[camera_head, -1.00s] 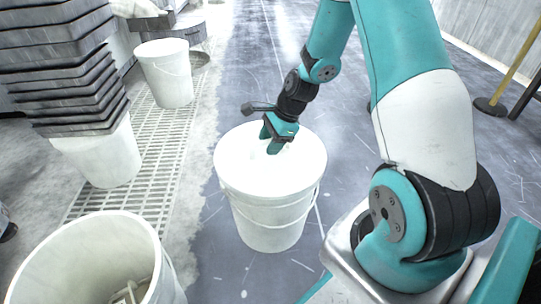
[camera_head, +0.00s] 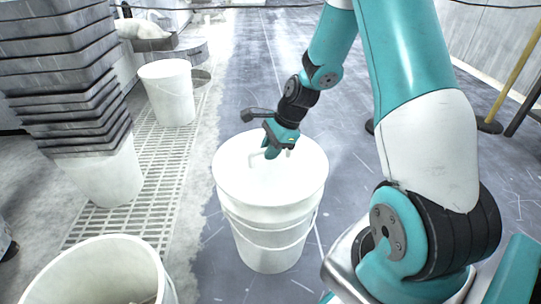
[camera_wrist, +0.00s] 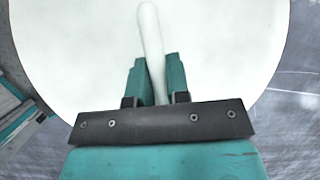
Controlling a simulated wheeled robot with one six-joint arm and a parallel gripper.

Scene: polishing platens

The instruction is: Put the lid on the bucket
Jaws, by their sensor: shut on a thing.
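The white round lid (camera_head: 245,178) is over the white bucket (camera_head: 268,257), roughly level and covering its opening in the head view. The lid's near edge shows a little above the bucket's upper band; I cannot tell whether it touches the rim or hangs just above it. My gripper (camera_head: 271,153) is shut on the lid's handle. In the wrist view, the pale handle (camera_wrist: 150,35) runs between the fingers of my gripper (camera_wrist: 157,80), with the lid (camera_wrist: 220,45) filling the background. The bucket's rim is hidden under the lid.
An open white bucket (camera_head: 100,250) stands at the front left. Stacked dark trays (camera_head: 70,110) sit on another white bucket (camera_head: 110,178) at the left. A further white bucket (camera_head: 168,95) stands behind on the floor grating (camera_head: 150,160).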

